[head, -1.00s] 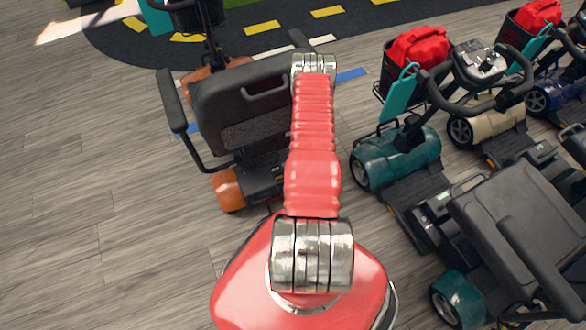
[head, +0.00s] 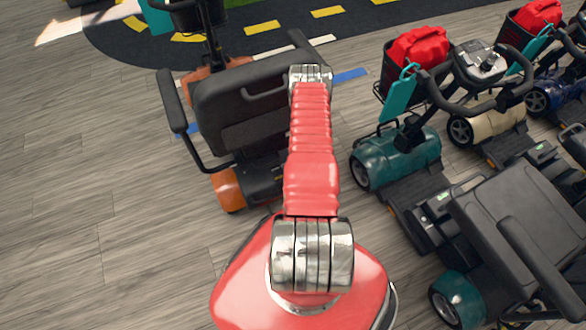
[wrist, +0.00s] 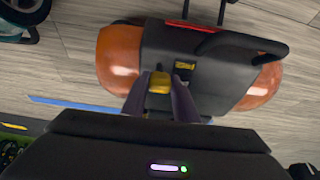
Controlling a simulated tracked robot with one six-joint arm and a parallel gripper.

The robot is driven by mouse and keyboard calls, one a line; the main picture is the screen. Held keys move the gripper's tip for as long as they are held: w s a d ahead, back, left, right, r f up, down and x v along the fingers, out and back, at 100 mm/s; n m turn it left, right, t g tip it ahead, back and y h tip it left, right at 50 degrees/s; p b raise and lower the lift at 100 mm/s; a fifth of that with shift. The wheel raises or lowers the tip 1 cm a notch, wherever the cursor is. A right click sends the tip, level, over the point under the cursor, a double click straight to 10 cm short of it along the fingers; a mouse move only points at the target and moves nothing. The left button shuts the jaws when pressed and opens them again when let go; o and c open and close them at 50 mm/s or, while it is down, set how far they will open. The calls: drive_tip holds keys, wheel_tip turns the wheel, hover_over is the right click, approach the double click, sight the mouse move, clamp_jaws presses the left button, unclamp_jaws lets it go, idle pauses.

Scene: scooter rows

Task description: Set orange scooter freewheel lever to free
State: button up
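The orange scooter (head: 228,190) stands ahead of my base, with its black seat back toward me. My red arm reaches over its right rear side in the head view, and my gripper is hidden there. In the wrist view the scooter's black rear cover (wrist: 225,75) lies between two orange fenders. A yellow lever (wrist: 159,82) stands out from the cover. My gripper (wrist: 160,86) is open, with one dark finger on each side of the lever. I cannot tell whether a finger touches it. A small yellow label (wrist: 185,65) is beside the lever.
A teal scooter (head: 395,160) with a red bag (head: 418,47) stands to the right of my arm. Another seat (head: 525,220) is close at the lower right. Bare wooden floor (head: 90,200) lies open on the left. A black handle (wrist: 262,45) curves over the cover.

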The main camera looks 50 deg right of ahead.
clamp_jaws()
